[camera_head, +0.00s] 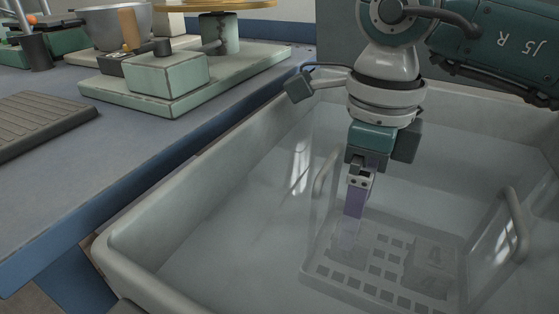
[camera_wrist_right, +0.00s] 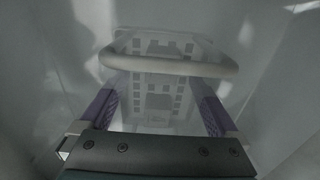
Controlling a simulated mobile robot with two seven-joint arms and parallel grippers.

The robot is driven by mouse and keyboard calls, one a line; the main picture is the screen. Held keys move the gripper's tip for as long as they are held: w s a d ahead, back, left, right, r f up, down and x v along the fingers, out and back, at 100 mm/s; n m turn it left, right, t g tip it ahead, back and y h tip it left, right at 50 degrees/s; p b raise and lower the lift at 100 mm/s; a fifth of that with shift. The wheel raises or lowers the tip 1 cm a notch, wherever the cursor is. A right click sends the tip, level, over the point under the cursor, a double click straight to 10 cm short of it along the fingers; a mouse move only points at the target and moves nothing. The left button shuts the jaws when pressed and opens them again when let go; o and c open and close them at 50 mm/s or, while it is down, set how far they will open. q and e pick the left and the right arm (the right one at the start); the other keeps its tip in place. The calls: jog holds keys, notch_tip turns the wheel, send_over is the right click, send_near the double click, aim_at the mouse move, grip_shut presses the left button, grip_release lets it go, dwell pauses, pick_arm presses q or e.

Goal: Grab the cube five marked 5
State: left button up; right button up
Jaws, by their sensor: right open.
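No cube with a readable 5 shows in either view. Under the water, a faint grey block-like shape (camera_head: 430,268) stands at the right in the perforated basket (camera_head: 350,292); I cannot make out a mark on it. My right gripper (camera_head: 354,212) points down with purple fingers, over the left part of the basket, its tips at or near the water. In the right wrist view its fingers (camera_wrist_right: 157,104) are spread with nothing held between them. A pale basket handle (camera_wrist_right: 168,66) crosses beyond them, and dim blocky shapes (camera_wrist_right: 160,100) show below. My left gripper is out of view.
The pale tub (camera_head: 150,240) has high, thick walls around the basket. A second basket handle (camera_head: 516,225) rises at the right. On the bench to the left are a ribbed tray (camera_head: 40,122), a green-topped stand (camera_head: 165,75) and a metal bowl (camera_head: 112,28).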

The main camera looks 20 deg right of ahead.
jog(key=f, duration=0.2)
jog(key=f+b, duration=0.1)
jog(key=f, duration=0.1)
jog(key=f+b, duration=0.1)
jog(key=f, duration=0.1)
jog(key=shift+s+d+f, duration=0.1)
jog(key=shift+d+f, duration=0.05)
jog(key=shift+d, duration=0.1)
jog(key=shift+c, duration=0.5)
grip_shut()
